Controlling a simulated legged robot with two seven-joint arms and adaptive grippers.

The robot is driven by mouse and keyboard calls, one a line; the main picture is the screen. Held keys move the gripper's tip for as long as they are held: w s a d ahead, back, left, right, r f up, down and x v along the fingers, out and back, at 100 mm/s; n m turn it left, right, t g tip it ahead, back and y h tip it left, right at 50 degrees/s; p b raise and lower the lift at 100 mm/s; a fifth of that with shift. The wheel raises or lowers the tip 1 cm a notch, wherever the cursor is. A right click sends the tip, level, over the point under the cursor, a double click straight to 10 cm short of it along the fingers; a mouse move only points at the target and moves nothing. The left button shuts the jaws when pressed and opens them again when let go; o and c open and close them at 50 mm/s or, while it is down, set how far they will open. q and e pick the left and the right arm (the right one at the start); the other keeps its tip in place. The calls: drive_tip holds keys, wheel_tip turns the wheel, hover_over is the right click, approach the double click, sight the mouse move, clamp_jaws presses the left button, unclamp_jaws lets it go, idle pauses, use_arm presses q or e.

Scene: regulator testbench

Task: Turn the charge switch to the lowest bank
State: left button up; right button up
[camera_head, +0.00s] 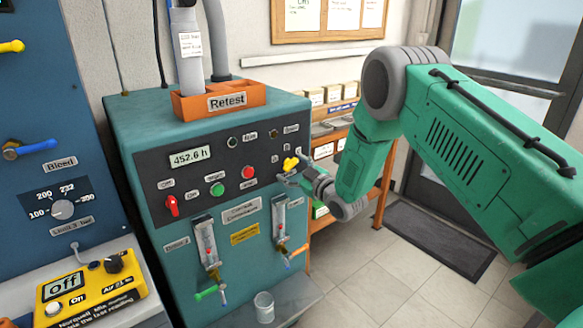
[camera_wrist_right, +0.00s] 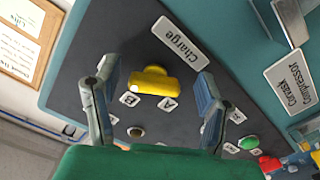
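The charge switch is a yellow knob (camera_head: 290,163) at the right of the dark panel on the teal test bench (camera_head: 128,118). In the wrist view the yellow knob (camera_wrist_right: 155,82) sits beside the upside-down "Charge" label (camera_wrist_right: 177,42), with small tags A and B by it. My right gripper (camera_head: 289,176) is at the panel's right edge, in front of the knob. In the wrist view its two fingers stand apart on either side of the knob, with visible gaps; the gripper (camera_wrist_right: 157,90) is open. My left gripper is not in view.
A red switch (camera_head: 172,206), a green button (camera_head: 217,189) and a red button (camera_head: 248,172) share the panel. Flow tubes with green and orange valves hang below. A metal cup (camera_head: 264,307) stands low in front. A yellow "Off" device (camera_head: 90,290) is at left.

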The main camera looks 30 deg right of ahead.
drive_tip(key=shift+w+r, duration=0.1)
drive_tip(key=shift+r, duration=0.1)
drive_tip(key=s+d, duration=0.1)
drive_tip(key=s, duration=1.1)
drive_tip(key=shift+f, duration=0.1)
